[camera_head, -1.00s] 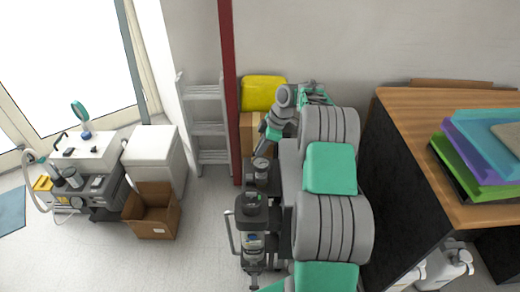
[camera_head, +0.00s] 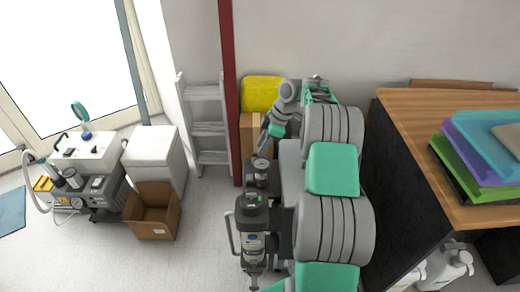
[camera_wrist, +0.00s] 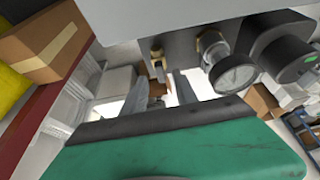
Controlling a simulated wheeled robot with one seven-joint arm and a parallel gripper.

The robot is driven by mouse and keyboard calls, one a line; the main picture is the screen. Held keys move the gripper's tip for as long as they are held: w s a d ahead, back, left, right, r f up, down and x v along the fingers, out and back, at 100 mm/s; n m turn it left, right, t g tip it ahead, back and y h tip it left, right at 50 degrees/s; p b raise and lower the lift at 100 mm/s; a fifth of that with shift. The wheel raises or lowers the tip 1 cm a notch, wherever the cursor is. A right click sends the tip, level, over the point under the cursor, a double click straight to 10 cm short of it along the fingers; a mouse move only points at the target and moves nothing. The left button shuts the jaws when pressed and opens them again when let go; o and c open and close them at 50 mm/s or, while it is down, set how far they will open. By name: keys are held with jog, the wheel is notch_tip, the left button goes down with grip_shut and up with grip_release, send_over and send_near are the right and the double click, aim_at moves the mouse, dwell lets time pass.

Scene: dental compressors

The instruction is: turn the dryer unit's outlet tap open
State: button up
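A dark upright unit with a grey cylinder and side handle (camera_head: 252,222) stands on the floor left of my arm; I take it to be the dryer unit. In the wrist view, a pale housing (camera_wrist: 190,12) fills the top, with a round pressure gauge (camera_wrist: 232,76), a brass fitting (camera_wrist: 211,44) and a black knob (camera_wrist: 287,52) below it. My gripper (camera_wrist: 160,92) has its two fingers apart, left of the gauge. A small brownish shape shows between them; I cannot tell if it is the tap. In the head view the fingertips are too small to make out.
A red post (camera_head: 231,90) and a grey ladder (camera_head: 208,130) stand left of my arm. An open cardboard box (camera_head: 152,212) and a white cabinet (camera_head: 154,155) are further left. A wooden-topped desk (camera_head: 405,120) is close on the right.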

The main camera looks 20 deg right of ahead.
jog(key=p+v, duration=0.1)
jog(key=v, duration=0.4)
jog(key=shift+d+r, duration=0.15)
jog(key=shift+r, duration=0.15)
